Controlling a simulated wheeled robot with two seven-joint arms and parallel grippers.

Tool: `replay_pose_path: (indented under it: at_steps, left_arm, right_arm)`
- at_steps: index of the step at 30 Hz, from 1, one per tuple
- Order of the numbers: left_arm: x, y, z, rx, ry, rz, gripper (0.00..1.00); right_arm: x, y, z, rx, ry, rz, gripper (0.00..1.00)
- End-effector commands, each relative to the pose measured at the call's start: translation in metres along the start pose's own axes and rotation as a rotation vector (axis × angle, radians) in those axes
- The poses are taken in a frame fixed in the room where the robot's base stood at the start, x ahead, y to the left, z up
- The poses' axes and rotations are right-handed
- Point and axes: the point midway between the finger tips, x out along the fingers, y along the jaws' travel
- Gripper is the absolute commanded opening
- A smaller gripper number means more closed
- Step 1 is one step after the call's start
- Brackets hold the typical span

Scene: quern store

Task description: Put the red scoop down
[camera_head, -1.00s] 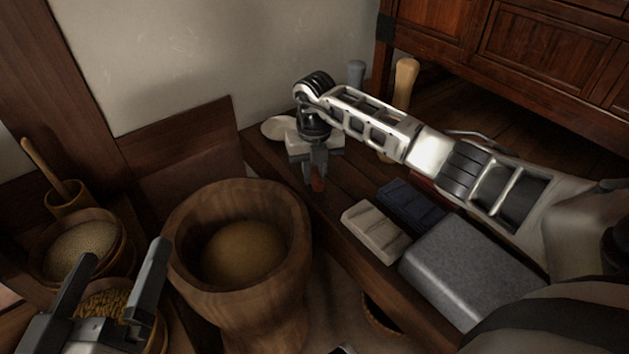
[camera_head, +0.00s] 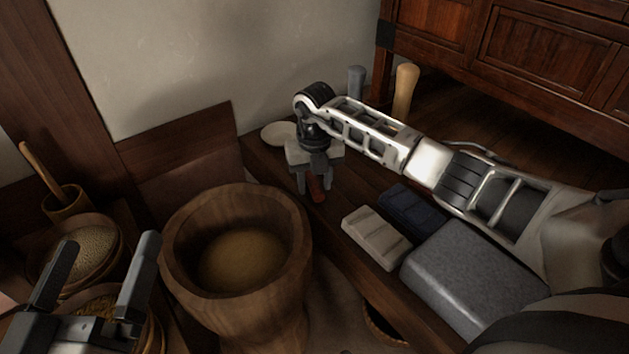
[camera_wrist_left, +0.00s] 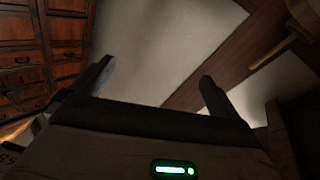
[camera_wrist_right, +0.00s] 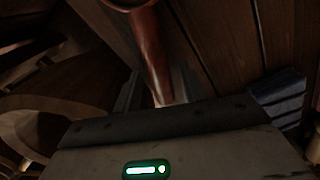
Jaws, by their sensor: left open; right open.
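The red scoop (camera_head: 317,188) is at the dark wooden bench, right of the large wooden mortar. Only a small red part shows in the head view. In the right wrist view its red-brown handle (camera_wrist_right: 150,50) runs down toward the jaws, and its round end is cut off by the top edge. My right gripper (camera_head: 310,191) points down there, open, with its fingers beside the handle. Whether a finger still touches it I cannot tell. My left gripper (camera_head: 108,248) is open and empty at the lower left, above a bowl; it also shows in the left wrist view (camera_wrist_left: 157,72).
The wooden mortar (camera_head: 240,215) holds brownish meal. Bowls of grain (camera_head: 85,250) stand at the left. On the bench are a pale block (camera_head: 376,236), a dark blue block (camera_head: 412,210), a grey stone block (camera_head: 475,275) and a white dish (camera_head: 277,132). A wooden cabinet stands behind.

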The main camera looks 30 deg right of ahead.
Motion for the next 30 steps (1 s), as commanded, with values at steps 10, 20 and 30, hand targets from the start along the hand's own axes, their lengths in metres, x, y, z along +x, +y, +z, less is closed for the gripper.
replay_pose_path:
  at_steps: [10,20,30]
  left_arm:
    - [-0.020,0.005,0.036,-0.197,-0.253,-0.079,1.00]
    - [-0.023,-0.001,0.043,-0.118,-0.305,-0.111,1.00]
    - [-0.024,-0.002,0.044,-0.109,-0.309,-0.114,1.00]
  right_arm:
    - [-0.075,-0.001,0.001,0.000,-0.004,-0.001,0.41]
    - [-0.116,0.000,0.000,-0.001,-0.001,0.000,0.41]
    - [-0.119,0.000,0.000,0.000,0.000,0.000,0.41]
